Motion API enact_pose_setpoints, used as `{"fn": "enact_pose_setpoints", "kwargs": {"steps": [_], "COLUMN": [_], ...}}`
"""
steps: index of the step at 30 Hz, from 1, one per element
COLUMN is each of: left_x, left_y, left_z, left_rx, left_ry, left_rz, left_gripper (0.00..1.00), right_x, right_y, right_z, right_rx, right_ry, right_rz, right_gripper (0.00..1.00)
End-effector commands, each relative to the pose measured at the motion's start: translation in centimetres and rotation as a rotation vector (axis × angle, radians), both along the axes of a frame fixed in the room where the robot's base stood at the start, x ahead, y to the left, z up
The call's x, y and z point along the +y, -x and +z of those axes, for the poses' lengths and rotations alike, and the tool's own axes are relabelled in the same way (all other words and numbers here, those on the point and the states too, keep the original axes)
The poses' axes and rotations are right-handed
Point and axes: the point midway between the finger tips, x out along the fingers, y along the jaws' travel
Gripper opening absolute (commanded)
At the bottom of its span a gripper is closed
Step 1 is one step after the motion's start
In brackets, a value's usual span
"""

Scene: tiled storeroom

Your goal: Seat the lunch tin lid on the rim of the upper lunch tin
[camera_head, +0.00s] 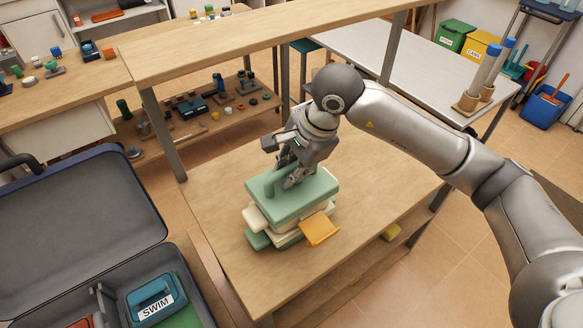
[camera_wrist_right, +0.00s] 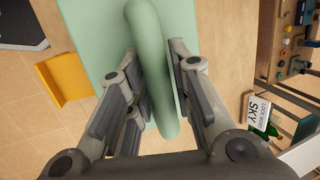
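The pale green lunch tin lid (camera_head: 312,196) is on top of the stack on the wooden table, with a raised rounded handle (camera_wrist_right: 150,60) along its middle. My right gripper (camera_head: 287,180) comes down on it from above, its fingers on both sides of the handle and apparently closed on it. Below the lid are stacked cream tins (camera_head: 256,217) and a green tin (camera_head: 257,240). The lid hides the upper tin's rim; I cannot tell whether lid and rim touch. My left gripper is not in view.
A yellow flap-like piece (camera_head: 320,229) sticks out at the stack's front right. The table (camera_head: 380,185) is bare around the stack. An open grey case (camera_head: 75,225) with a blue SWIM box (camera_head: 152,300) stands at left. A raised shelf (camera_head: 230,45) runs behind.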

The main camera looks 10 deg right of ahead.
Motion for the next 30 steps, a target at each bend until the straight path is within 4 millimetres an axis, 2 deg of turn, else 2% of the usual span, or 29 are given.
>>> {"fn": "enact_pose_setpoints", "kwargs": {"steps": [1,3,4,12,16,30], "left_x": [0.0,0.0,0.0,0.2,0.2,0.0], "left_y": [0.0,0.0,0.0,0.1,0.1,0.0], "left_z": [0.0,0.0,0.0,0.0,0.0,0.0], "left_rx": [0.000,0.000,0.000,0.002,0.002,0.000], "left_ry": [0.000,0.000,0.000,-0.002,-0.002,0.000], "left_rz": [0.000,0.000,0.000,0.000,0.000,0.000], "left_gripper": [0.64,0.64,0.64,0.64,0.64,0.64], "right_x": [0.0,0.0,0.0,0.0,-0.2,-2.5], "right_y": [0.0,0.0,0.0,0.0,0.1,2.0], "right_z": [0.1,0.1,0.1,0.1,1.0,9.5], "right_rx": [-0.001,-0.001,0.000,0.001,-0.002,-0.004], "right_ry": [0.000,0.000,0.000,0.000,-0.001,0.000], "right_rz": [0.000,0.000,0.000,0.000,0.000,-0.001], "right_gripper": [0.31,0.40,0.41,0.41,0.41,0.41]}}
